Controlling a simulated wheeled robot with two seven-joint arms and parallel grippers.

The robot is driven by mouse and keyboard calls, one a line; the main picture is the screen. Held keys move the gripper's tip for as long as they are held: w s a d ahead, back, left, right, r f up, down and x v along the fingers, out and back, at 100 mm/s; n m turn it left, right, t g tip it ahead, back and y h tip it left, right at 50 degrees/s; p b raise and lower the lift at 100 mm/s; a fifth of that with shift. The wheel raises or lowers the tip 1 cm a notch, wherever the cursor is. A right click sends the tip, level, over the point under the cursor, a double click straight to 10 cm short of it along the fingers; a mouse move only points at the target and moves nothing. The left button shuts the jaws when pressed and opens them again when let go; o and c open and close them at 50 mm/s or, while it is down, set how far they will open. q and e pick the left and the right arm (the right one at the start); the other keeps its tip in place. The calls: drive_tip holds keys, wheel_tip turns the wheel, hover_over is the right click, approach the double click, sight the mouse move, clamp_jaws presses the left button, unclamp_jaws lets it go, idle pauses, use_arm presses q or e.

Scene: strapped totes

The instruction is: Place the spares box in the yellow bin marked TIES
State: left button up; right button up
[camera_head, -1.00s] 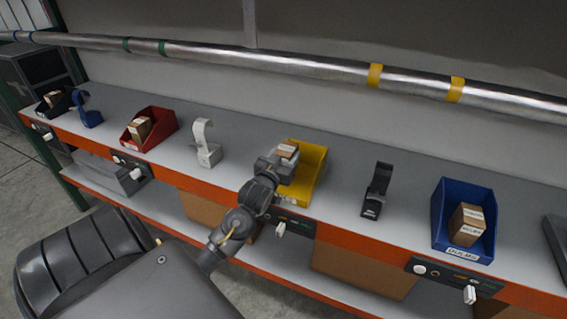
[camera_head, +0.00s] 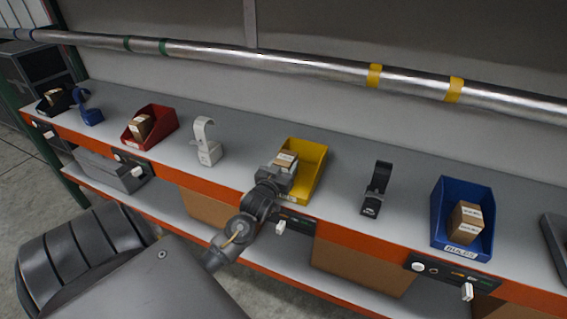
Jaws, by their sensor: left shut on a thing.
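The yellow bin (camera_head: 314,172) stands on the grey bench near the middle of the view. Its front label is mostly hidden by my arm, so I cannot read it. My left gripper (camera_head: 281,168) reaches over the bin's left front part and is shut on a small brown box with a white label (camera_head: 286,159). The box is at the bin's opening; I cannot tell if it touches the bin floor. My right gripper is not in view.
A blue bin (camera_head: 480,190) with boxes stands at the right, a red bin (camera_head: 165,119) with a box at the left. A white holder (camera_head: 207,150) and a black holder (camera_head: 375,190) flank the yellow bin. A metal rail (camera_head: 300,65) runs above the bench (camera_head: 340,205).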

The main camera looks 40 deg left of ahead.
use_arm(q)
drive_tip(key=o, duration=1.1)
drive_tip(key=shift+d, duration=0.1)
drive_tip(key=shift+a, duration=0.2)
drive_tip(key=shift+r, duration=0.25)
drive_tip(key=shift+r+p, duration=0.4)
drive_tip(key=shift+r, duration=0.1)
drive_tip(key=b+v, duration=0.1)
drive_tip(key=v, duration=0.5)
drive_tip(key=b+v, duration=0.2)
drive_tip(key=v, duration=0.4)
drive_tip(key=shift+d+f, duration=0.15)
drive_tip(key=shift+f, duration=0.05)
